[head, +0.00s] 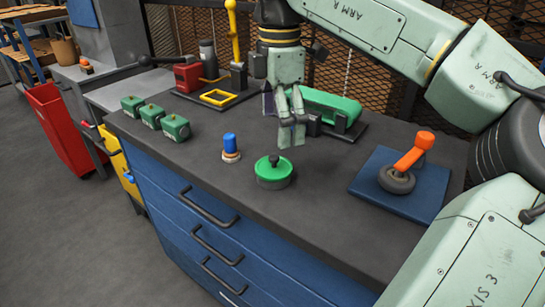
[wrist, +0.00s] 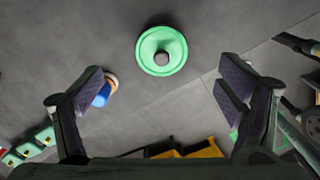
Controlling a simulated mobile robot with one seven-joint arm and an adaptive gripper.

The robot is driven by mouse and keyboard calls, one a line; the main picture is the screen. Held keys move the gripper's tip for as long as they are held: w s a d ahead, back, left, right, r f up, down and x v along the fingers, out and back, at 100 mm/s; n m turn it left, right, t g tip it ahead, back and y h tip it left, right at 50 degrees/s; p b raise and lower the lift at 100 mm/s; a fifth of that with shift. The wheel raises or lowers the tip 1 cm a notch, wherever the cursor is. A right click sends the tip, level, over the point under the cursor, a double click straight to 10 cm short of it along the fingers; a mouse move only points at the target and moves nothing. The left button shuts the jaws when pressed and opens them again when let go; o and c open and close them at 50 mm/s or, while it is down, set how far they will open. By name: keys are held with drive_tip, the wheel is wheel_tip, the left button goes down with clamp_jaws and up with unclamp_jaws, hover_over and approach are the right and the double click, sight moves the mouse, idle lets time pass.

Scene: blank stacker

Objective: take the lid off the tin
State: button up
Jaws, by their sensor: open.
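The tin (head: 273,182) is a short dark cylinder on the grey bench top, right of the blue-topped object. Its green lid (head: 273,169) sits on top, with a dark round knob in the middle. In the wrist view the green lid (wrist: 161,51) with its knob is at the top centre, beyond the fingertips, and hides the tin below. My gripper (head: 289,128) is above the bench, behind the tin in the head view, pointing down. In the wrist view my gripper (wrist: 165,88) has its two fingers wide apart with nothing between them.
A blue-topped object (head: 230,147) stands left of the tin. Several green blocks (head: 175,127) are at the left. A blue mat (head: 405,200) with an orange-handled wheel (head: 397,180) is at the right. A green machine (head: 325,106) stands behind my gripper. The bench front is clear.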

sight(277, 156)
drive_tip(key=f, duration=0.4)
drive_tip(key=f+p, duration=0.1)
drive_tip(key=f, duration=0.2)
drive_tip(key=shift+s+a+f, duration=0.15)
drive_tip(key=shift+s+f, duration=0.05)
drive_tip(key=shift+f, duration=0.2)
drive_tip(key=shift+c, duration=0.2)
drive_tip(key=c, duration=1)
drive_tip(key=shift+r+p, duration=0.1)
drive_tip(key=shift+p, duration=0.2)
